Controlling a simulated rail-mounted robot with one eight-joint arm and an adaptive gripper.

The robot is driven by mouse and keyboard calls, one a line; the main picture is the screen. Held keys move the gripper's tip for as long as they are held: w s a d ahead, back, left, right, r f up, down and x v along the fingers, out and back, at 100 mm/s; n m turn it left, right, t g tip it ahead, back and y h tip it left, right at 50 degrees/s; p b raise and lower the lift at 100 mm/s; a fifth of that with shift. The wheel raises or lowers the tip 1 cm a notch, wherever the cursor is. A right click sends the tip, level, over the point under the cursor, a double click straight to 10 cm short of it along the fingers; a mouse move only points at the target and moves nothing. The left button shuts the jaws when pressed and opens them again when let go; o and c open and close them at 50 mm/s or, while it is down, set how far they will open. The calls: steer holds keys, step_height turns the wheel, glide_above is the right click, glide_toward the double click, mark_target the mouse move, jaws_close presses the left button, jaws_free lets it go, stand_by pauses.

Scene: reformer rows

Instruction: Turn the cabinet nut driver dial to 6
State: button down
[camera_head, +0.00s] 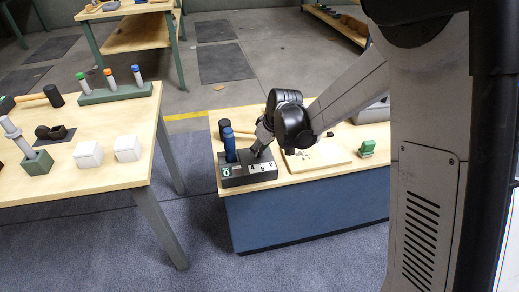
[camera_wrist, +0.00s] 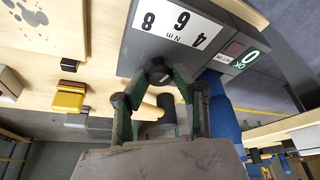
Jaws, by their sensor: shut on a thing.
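A dark grey tester box (camera_head: 234,182) sits on the left end of the blue cabinet's wooden top; it also shows in the wrist view (camera_wrist: 135,58). Its white scale (camera_wrist: 178,25) reads 4, 6, 8 and N m. A small display (camera_wrist: 245,58) shows a green 0 and OK. A blue nut driver (camera_head: 229,145) stands upright in the box's left part. My gripper (camera_head: 256,151) reaches down onto the box beside the scale. Its fingers (camera_wrist: 158,88) are closed around the dark dial knob (camera_wrist: 159,71). The fingers hide most of the dial, so I cannot tell its setting.
A hammer (camera_head: 222,125) lies behind the box. A wooden board (camera_head: 318,158) and a green block (camera_head: 367,148) lie to the right on the cabinet top. A separate workbench (camera_head: 120,178) stands to the left, with a gap of floor between.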

steer(key=shift+n+g+y, duration=0.3)
steer(key=shift+n+g, duration=0.1)
steer(key=shift+n, duration=0.8)
steer(key=c, duration=1.4)
jaws_free()
steer(key=shift+d+r, duration=0.1)
steer(key=v, duration=1.1)
steer(key=shift+d+r, duration=0.1)
steer(key=shift+r, duration=0.3)
